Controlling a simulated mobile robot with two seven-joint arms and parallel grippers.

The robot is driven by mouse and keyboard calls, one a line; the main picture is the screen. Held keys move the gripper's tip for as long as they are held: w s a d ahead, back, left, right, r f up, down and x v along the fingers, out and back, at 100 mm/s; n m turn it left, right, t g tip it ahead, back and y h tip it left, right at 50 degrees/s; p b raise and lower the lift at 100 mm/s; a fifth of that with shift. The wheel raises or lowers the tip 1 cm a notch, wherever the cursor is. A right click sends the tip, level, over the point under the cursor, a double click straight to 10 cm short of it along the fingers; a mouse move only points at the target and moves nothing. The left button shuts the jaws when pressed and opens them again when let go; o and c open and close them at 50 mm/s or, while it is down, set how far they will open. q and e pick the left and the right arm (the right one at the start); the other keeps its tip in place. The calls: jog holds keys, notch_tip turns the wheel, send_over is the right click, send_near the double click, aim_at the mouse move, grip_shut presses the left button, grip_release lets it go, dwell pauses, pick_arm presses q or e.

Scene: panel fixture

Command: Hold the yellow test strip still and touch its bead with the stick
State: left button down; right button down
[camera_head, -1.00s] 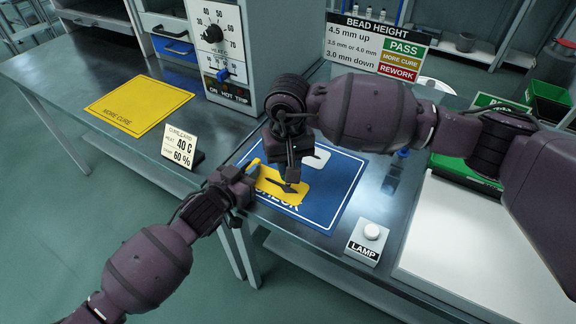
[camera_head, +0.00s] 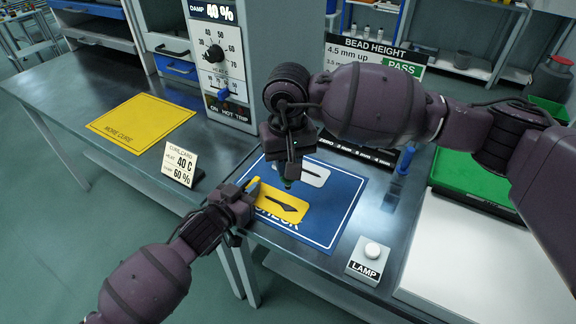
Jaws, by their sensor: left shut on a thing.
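The yellow test strip (camera_head: 298,214) lies over the blue CHECK mat (camera_head: 340,205), with a dark, elongated bead (camera_head: 280,204) along it. My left gripper (camera_head: 250,190) is shut on the strip's left end at the mat's left edge. My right gripper (camera_head: 290,168) hangs just behind and above the bead, with a visible gap in the picture. A small dark-green tip shows below its fingers; I cannot tell whether this is the stick. The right fingers are too dark to tell open from shut.
A white card shape (camera_head: 314,174) lies on the mat behind my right gripper. The LAMP box (camera_head: 368,258) stands at the mat's front right. A curing card sign (camera_head: 182,165) stands left, near the yellow MORE CURE mat (camera_head: 142,122). A green tray (camera_head: 470,178) is at right.

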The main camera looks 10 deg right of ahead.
pick_arm(q)
jog(key=c, duration=1)
grip_release()
pick_arm(e)
jog(key=shift+r+p, duration=0.7)
jog(key=shift+r, duration=0.85)
jog(key=shift+r+t+p, duration=0.4)
jog(key=shift+r+p, duration=0.55)
jog(key=shift+r, duration=1)
pick_arm(q)
jog(key=v, duration=0.5)
jog(key=r+v, duration=0.1)
jog(key=v, duration=0.5)
jog(key=w+r+v, duration=0.1)
jog(key=v, duration=0.5)
jog(key=shift+s+a+r, duration=0.1)
jog(key=shift+a+r, duration=0.1)
jog(key=shift+a, duration=0.3)
pick_arm(e)
jog(key=shift+s+r, duration=0.1)
jog(key=shift+r, duration=0.25)
jog(key=shift+f, duration=0.1)
